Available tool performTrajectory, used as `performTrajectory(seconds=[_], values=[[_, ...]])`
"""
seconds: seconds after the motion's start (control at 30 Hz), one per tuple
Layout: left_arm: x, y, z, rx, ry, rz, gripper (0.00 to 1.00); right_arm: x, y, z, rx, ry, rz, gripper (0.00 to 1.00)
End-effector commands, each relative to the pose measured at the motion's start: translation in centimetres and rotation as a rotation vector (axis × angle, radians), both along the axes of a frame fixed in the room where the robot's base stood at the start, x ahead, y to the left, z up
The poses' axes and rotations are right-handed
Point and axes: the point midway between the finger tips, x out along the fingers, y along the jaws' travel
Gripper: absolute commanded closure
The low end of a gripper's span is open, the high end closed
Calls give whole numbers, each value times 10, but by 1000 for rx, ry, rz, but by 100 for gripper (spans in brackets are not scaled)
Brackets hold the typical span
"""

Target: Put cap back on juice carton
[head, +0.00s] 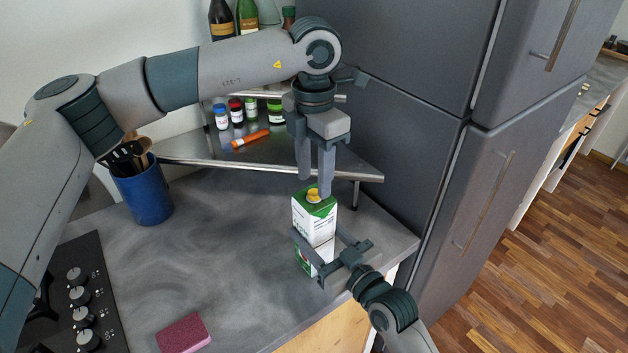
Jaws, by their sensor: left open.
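A white and green juice carton (314,220) stands upright near the counter's right end. A small yellow cap (313,195) shows on its green top; I cannot tell whether it is seated on the spout. My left gripper (315,188) points down at the carton's top with its fingers apart. It is open, close to the cap, and holds nothing. My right gripper (318,236) comes from the lower right with its fingers on opposite sides of the carton's body, closed on it.
A metal corner shelf (340,172) with jars and an orange item stands behind the carton. A blue utensil holder (146,192), a cooktop (80,290) and a pink sponge (184,333) are to the left. A grey fridge (400,110) stands at right. The middle counter is clear.

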Motion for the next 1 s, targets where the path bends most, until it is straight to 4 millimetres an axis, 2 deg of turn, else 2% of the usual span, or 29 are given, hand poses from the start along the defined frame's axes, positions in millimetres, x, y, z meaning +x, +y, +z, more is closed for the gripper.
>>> performTrajectory(seconds=[0.3,0.5,0.7,0.97,1.0], values=[[0,-1,57,-1,-3,-1,58,0,0,0,-1,0,0,100],[0,-1,85,-2,-1,0,58,0,0,0,-1,0,0,100],[0,0,97,0,0,0,58,0,0,0,-1,0,0,100],[0,0,98,0,0,-1,58,0,0,0,-1,-1,0,100],[0,0,98,0,0,-1,58,0,0,0,-1,-1,0,43]])
